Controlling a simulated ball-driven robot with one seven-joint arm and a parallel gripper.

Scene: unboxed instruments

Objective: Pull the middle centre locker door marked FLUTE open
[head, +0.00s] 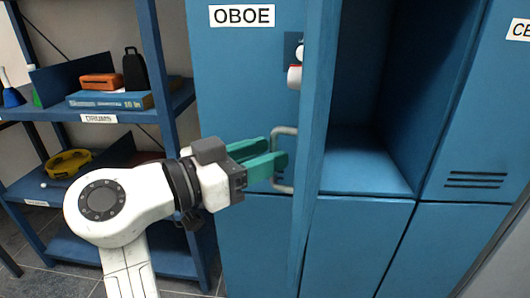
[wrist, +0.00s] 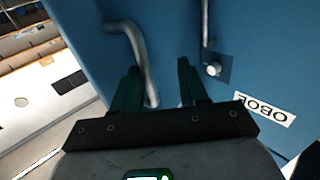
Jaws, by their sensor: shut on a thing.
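The blue centre locker door (head: 316,130) stands swung out, seen nearly edge-on in the head view. Its FLUTE label is not visible. Its grey bar handle (head: 283,135) is on the left-facing side and also shows in the wrist view (wrist: 133,42). My gripper (head: 268,154) has green fingers shut on the handle; in the wrist view the bar runs between the fingers (wrist: 160,82), nearer the left one. The open locker compartment (head: 365,165) to the right of the door looks empty.
The OBOE locker (head: 235,90) is left of the open door, with its latch plate partly hidden. The lower lockers (head: 365,235) and a right-hand locker (head: 475,130) look shut. A blue shelf rack (head: 125,116) with instruments stands at the left, close behind my arm.

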